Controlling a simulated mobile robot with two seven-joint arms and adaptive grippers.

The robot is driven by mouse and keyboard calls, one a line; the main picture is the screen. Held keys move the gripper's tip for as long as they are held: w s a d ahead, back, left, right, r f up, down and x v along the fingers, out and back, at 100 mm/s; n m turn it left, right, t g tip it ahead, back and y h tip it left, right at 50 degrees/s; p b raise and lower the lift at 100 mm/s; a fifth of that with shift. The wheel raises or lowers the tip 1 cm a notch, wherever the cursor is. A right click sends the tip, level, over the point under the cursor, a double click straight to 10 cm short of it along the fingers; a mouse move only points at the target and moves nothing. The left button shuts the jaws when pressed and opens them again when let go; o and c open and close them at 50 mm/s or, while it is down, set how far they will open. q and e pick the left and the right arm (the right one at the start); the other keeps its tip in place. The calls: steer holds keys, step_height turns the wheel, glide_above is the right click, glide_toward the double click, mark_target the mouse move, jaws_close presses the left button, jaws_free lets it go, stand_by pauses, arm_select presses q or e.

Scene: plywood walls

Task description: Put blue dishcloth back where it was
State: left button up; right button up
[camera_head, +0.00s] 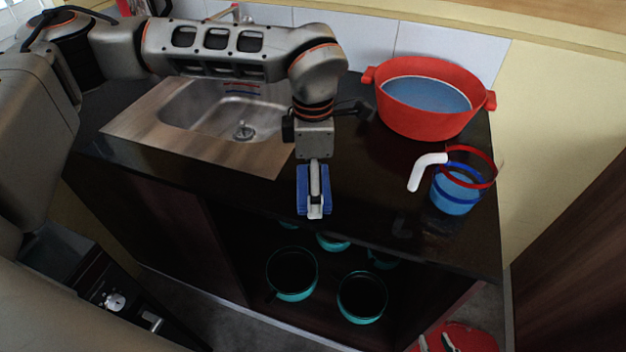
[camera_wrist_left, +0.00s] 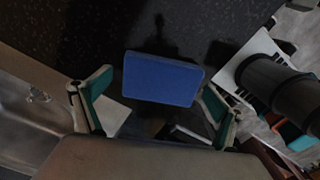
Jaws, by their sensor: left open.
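The blue dishcloth (camera_head: 302,196) is a small flat block at the front edge of the dark counter, right of the sink, partly hidden by my left gripper. In the left wrist view the dishcloth (camera_wrist_left: 163,80) shows as a plain blue rectangle. My left gripper (camera_head: 315,205) points down over it, and in the wrist view its open fingers (camera_wrist_left: 160,108) stand apart on either side of the cloth's near edge. I cannot tell whether they touch it. I cannot make out my right gripper in either view.
A metal sink (camera_head: 188,104) lies left in the counter (camera_head: 375,205). A red pot (camera_head: 425,122) and a blue cup (camera_head: 455,198) with a white handle stand at the right. Several teal pots (camera_head: 292,292) sit on the open shelf below. A red round thing (camera_head: 470,338) is on the floor.

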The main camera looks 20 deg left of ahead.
arm_select(q)
step_height(320, 180, up, 12)
steer(key=shift+r, duration=0.2)
stand_by(0.7)
